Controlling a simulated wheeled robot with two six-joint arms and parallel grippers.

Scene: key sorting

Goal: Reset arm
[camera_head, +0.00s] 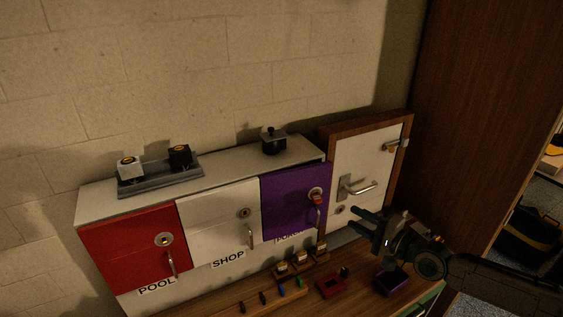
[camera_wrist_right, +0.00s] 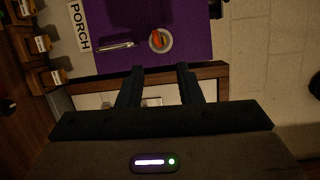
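My right gripper (camera_head: 362,222) is in front of the small white door at the right end of the cabinet. Its two fingers are apart with nothing held between them; they also show apart in the right wrist view (camera_wrist_right: 160,72). To its left is the purple PORCH door (camera_head: 290,203), with a red key-like piece (camera_head: 316,198) at its round lock. In the right wrist view that piece (camera_wrist_right: 158,40) looks orange-red inside the pale lock ring, clear of my fingers. My left gripper is out of view.
The red POOL door (camera_head: 133,245) and white SHOP door (camera_head: 220,222) look shut. A wooden-framed door (camera_head: 360,165) with a lever handle (camera_head: 357,187) is close behind my right gripper. Small blocks, a red tray (camera_head: 331,286) and a purple tray (camera_head: 391,283) sit on the wooden table.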

